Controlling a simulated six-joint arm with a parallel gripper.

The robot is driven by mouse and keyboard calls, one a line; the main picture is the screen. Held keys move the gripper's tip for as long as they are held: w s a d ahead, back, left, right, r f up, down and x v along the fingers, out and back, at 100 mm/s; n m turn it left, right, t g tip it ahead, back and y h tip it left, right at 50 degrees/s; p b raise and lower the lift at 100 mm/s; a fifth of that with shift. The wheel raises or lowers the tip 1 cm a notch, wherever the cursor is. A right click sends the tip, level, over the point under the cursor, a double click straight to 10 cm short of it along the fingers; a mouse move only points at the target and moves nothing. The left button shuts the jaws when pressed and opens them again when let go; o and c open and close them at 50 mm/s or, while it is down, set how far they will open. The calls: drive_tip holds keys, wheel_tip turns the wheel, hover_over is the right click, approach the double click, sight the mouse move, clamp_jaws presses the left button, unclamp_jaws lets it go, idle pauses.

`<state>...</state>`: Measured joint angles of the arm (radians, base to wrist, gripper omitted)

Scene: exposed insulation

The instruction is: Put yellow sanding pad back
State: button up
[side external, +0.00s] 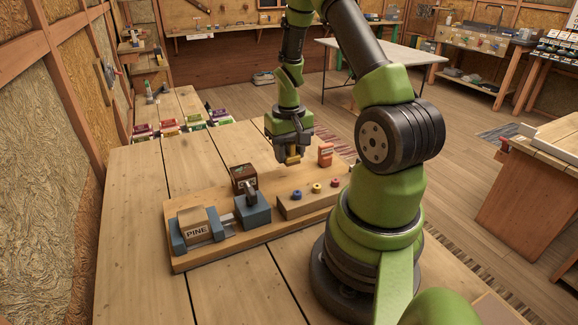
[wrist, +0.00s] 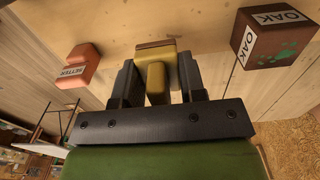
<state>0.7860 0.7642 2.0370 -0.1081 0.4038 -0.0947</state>
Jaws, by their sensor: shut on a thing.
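The yellow sanding pad (wrist: 155,54) is held between the two fingers of my gripper (wrist: 157,88) in the wrist view, with a brownish face on its far edge. In the side view my gripper (side external: 292,155) points down, and a bit of the yellow pad (side external: 293,159) shows between its fingers. It appears to be above the back of the work board, behind a wooden block with blue, yellow and red round markers (side external: 313,196). I cannot tell whether the pad touches the surface below it.
An orange labelled block (side external: 325,154) stands right of my gripper. An OAK block (side external: 244,178) stands to the left, behind a blue-grey vise (side external: 252,211). A PINE block (side external: 194,223) sits in the vise at front left. The table's left side (side external: 135,215) is clear.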

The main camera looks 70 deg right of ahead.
sight(289, 175)
drive_tip(key=shift+f, duration=1.95)
drive_tip(key=shift+f, duration=0.15)
drive_tip(key=o, duration=1)
drive_tip(key=shift+c, duration=0.2)
